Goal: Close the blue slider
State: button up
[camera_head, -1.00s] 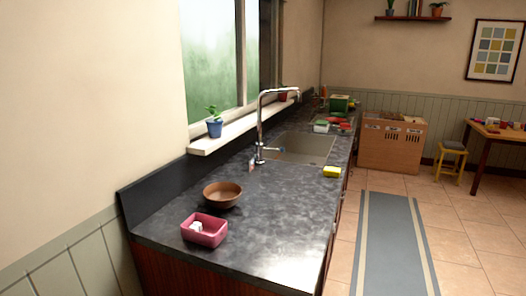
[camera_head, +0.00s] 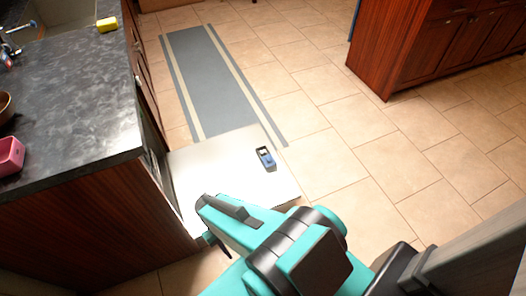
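A small dark box with a blue part (camera_head: 265,158) sits on a pale flat panel (camera_head: 225,165) that juts out low from the counter's right side. It may be the blue slider, but it is too small to tell its position. My teal and black arm reaches in from the bottom. Its far end (camera_head: 213,225) is over the panel's near left corner, left of and nearer than the small box, apparently apart from it.
The dark counter (camera_head: 75,95) stands at left with a yellow sponge (camera_head: 107,24) and a pink tub (camera_head: 10,155). A grey striped rug (camera_head: 213,80) lies beyond the panel. Wooden cabinets (camera_head: 440,50) stand at upper right. The tiled floor between is clear.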

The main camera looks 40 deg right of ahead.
aim_at(268, 160)
jog(key=z, duration=4.1)
jog(key=i, duration=0.1)
jog(key=u, duration=2.7)
jog(key=k, duration=0.25)
jog(key=z, duration=0.55)
jog(key=k, duration=0.3)
jog(key=u, duration=2)
